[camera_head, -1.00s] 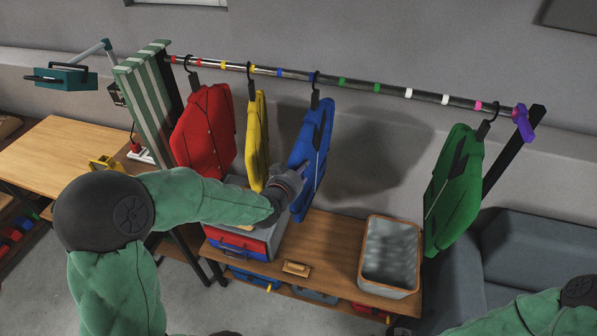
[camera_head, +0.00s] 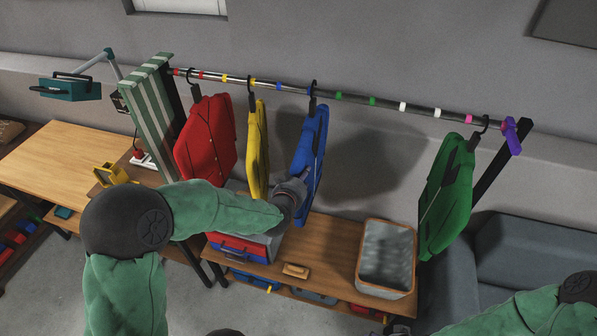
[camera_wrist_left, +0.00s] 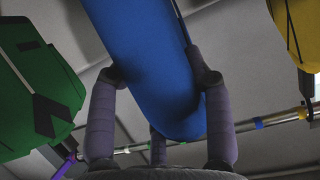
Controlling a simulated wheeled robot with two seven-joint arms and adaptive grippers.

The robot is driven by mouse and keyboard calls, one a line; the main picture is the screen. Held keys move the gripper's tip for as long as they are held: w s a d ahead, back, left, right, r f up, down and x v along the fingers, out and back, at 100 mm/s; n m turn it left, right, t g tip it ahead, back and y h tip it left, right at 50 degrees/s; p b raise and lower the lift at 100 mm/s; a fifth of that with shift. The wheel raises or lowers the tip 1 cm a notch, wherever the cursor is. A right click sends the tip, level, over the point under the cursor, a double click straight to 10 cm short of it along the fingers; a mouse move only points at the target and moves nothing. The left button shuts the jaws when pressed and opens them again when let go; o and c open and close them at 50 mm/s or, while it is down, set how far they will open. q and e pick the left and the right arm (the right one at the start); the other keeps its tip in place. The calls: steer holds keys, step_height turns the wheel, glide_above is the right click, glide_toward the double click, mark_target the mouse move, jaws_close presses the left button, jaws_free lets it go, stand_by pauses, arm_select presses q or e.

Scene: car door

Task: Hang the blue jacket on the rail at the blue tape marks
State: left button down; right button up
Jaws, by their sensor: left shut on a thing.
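The blue jacket (camera_head: 310,148) is upright under the rail (camera_head: 388,102), between the yellow and green jackets. Its black hook (camera_head: 312,95) overlaps the rail just right of a blue tape mark (camera_head: 279,87); I cannot tell whether it rests on the rail. My left gripper (camera_head: 300,188) is shut on the lower part of the blue jacket. In the left wrist view its fingers (camera_wrist_left: 160,78) lie on both sides of the jacket (camera_wrist_left: 145,45). My right gripper is not in view.
Red (camera_head: 206,138) and yellow (camera_head: 257,150) jackets hang to the left, a green jacket (camera_head: 446,195) at the right end. Below stands a bench (camera_head: 325,250) with a grey bin (camera_head: 387,255) and a toolbox (camera_head: 245,247). The rail between blue and green jackets is free.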

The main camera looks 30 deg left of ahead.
arm_select(q)
steer(key=shift+r, duration=0.15)
steer(key=shift+s+a, duration=0.1)
steer(key=shift+a, duration=0.3)
steer(key=shift+s+a+f+b, duration=0.15)
steer(key=shift+a+f+b, duration=0.05)
steer(key=shift+a+b, duration=0.45)
steer(key=shift+s+a+f+b, duration=0.2)
steer(key=shift+a+b, duration=0.25)
steer(key=shift+a, duration=0.25)
steer(key=shift+s+a+f+b, duration=0.15)
steer(key=shift+a+f+b, duration=0.05)
steer(key=shift+a+b, duration=0.45)
